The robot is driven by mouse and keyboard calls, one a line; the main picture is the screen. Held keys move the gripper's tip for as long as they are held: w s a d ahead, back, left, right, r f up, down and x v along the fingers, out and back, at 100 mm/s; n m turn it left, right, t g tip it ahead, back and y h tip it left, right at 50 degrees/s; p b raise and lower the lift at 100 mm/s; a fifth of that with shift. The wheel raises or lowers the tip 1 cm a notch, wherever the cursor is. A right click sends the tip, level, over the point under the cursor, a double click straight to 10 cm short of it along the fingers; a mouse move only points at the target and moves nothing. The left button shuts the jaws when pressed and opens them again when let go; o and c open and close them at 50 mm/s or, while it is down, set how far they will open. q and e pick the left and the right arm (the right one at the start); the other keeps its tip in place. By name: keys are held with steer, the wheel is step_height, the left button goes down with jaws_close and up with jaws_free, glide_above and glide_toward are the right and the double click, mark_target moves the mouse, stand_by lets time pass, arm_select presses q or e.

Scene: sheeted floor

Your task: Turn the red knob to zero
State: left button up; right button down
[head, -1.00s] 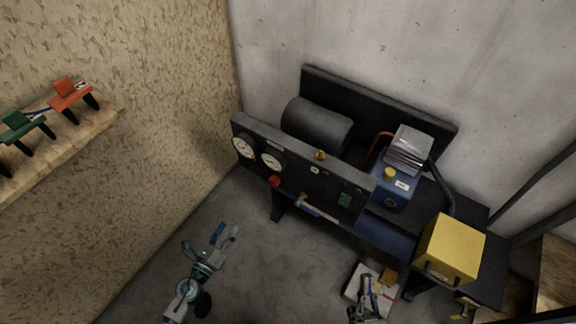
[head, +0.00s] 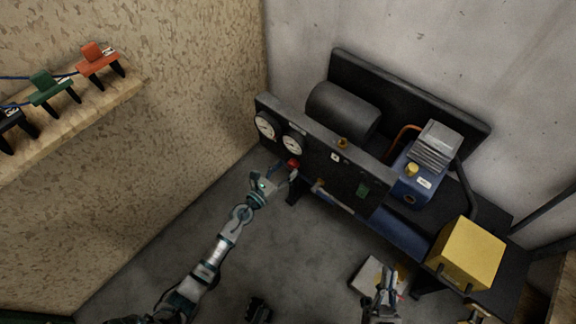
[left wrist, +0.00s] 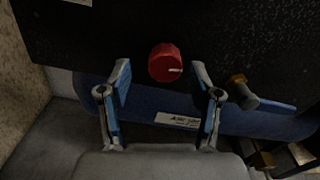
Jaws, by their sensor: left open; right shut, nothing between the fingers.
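The red knob (head: 293,164) is on the front of the dark panel (head: 318,152), below the two round gauges. In the left wrist view the red knob (left wrist: 166,63) has a white pointer mark facing right. My left gripper (head: 282,171) is open just in front of the knob. In the left wrist view its fingertips (left wrist: 160,74) stand to the left and right of the knob, with gaps on both sides; contact does not show. My right gripper (head: 387,277) is shut and empty, low in the head view near the white box.
Two white gauges (head: 265,126) sit at the panel's left end. A brass-coloured fitting (left wrist: 241,88) sticks out right of the knob. A blue tank (left wrist: 170,112) lies below the panel. A yellow box (head: 468,253) stands at right. A wooden shelf (head: 75,120) is at left.

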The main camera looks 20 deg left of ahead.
arm_select(q)
steer(key=shift+w+d+r, duration=0.1)
steer(key=shift+w+d, duration=0.9)
steer(key=shift+a, duration=0.55)
steer(key=shift+c, duration=0.2)
steer(key=shift+a, duration=0.2)
steer(key=c, duration=0.8)
steer(key=shift+d, duration=0.1)
steer(key=c, duration=0.3)
steer(key=shift+d+r, duration=0.1)
steer(key=shift+d, duration=0.25)
steer(key=shift+a, duration=0.25)
